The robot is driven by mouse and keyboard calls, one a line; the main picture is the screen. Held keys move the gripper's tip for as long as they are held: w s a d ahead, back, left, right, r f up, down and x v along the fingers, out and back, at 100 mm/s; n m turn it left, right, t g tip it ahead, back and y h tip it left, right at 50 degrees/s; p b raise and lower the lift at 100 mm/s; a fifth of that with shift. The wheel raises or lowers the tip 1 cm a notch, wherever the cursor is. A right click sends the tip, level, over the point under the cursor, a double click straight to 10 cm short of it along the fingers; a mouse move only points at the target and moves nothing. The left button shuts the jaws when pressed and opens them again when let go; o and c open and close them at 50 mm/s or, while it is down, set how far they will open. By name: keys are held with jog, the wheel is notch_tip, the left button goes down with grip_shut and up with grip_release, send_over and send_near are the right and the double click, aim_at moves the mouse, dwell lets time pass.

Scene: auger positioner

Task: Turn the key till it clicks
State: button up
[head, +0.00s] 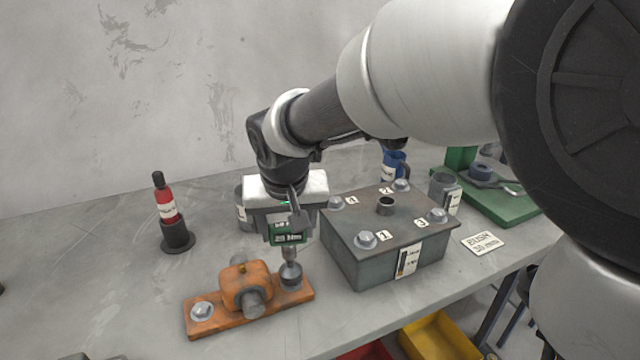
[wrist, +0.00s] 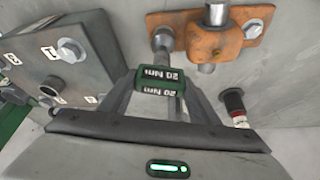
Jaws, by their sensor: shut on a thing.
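The key is a green torque tool (head: 289,238) marked 20 Nm, with a metal shaft and a round socket at its lower end. My gripper (head: 288,226) is shut on its green body, which also shows between the fingers in the wrist view (wrist: 161,80). The key stands about upright, its socket (head: 291,273) at the right end of an orange bracket (head: 268,301) on the bench. The socket hides what is under it, and I cannot tell how fully it is seated. A hex bolt (head: 202,311) sits at the bracket's left end.
A grey box (head: 345,262) with numbered lid bolts stands close right of my gripper. A red bottle (head: 166,205) in a dark stand is at the left.

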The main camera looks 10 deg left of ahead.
jog(key=shift+f+b, duration=0.65)
jog(key=shift+f, duration=0.1)
dwell(0.3)
jog(key=o, duration=0.9)
jog(key=shift+c, duration=0.2)
jog(key=c, duration=0.9)
jog(key=shift+o, duration=0.2)
